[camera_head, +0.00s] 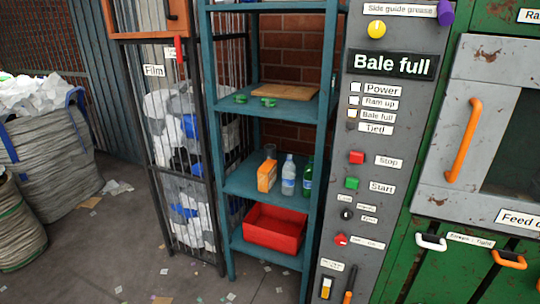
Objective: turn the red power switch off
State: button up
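A grey control panel (387,130) stands right of centre. Low on it is a red knob (341,239) beside a small white label that I cannot read; it may be the red power switch, and its position cannot be told. The "Power" lamp (355,87) looks white. My gripper is not in view.
A blue shelf rack (213,150) with bottles and a red bin (275,228) stands left of the panel. Right is a green machine with an orange handle (463,140). A black selector (347,214) and an orange-and-white switch (326,288) are near the red knob. Floor at lower left has scraps.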

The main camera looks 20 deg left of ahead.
aim_at(340, 240)
jog(key=i+l+u, duration=0.1)
jog(key=i+l, duration=0.2)
jog(key=i+l+u, duration=0.1)
jog(key=i+l, duration=0.2)
jog(key=i+l+u, duration=0.1)
jog(key=i+l, duration=0.15)
jog(key=l, duration=0.2)
jog(key=i+l+u, duration=0.1)
jog(key=i+l, duration=0.2)
jog(key=i+l+u, duration=0.1)
jog(key=i+l, duration=0.15)
jog(key=l, duration=0.3)
